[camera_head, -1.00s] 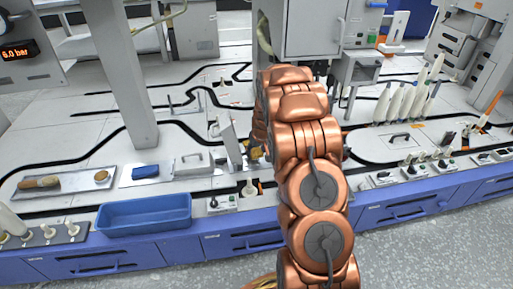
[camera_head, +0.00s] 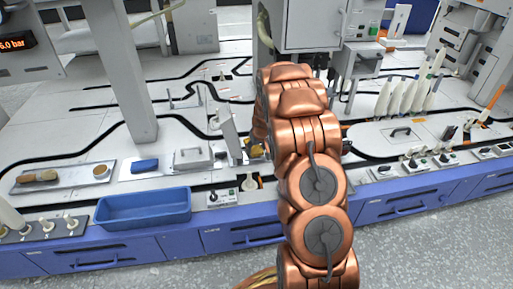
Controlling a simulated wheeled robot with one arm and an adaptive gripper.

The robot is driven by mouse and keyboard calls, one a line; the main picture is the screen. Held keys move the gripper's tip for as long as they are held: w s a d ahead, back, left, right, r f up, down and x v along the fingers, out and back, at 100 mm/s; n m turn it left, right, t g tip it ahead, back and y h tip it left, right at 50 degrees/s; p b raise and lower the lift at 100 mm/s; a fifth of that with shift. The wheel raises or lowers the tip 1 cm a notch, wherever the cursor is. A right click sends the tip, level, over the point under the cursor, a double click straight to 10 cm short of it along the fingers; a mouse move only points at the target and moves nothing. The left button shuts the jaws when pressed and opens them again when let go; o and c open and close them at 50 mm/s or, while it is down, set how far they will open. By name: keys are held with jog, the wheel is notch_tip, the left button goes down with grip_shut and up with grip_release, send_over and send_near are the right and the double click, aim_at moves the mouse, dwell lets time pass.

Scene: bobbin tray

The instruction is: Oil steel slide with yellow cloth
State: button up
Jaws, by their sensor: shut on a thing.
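My arm reaches away from the camera over the middle of the bench, and its links hide most of my gripper (camera_head: 254,149). A small yellow patch, seemingly the yellow cloth (camera_head: 256,152), shows at the gripper, just left of the arm. The jaws are shut on it; the fingers are too small and covered to make out. A tilted grey metal plate (camera_head: 229,135) stands just left of the gripper. I cannot tell whether it is the steel slide or whether the cloth touches anything.
A blue bin (camera_head: 143,207) sits at the front edge. Behind it are a tray with brushes (camera_head: 60,180), a blue block (camera_head: 145,166) and a handled metal box (camera_head: 193,158). White bobbins (camera_head: 400,98) stand at the right. A grey post (camera_head: 130,75) rises at the left.

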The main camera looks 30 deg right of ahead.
jog(key=shift+f, duration=1)
dwell(0.3)
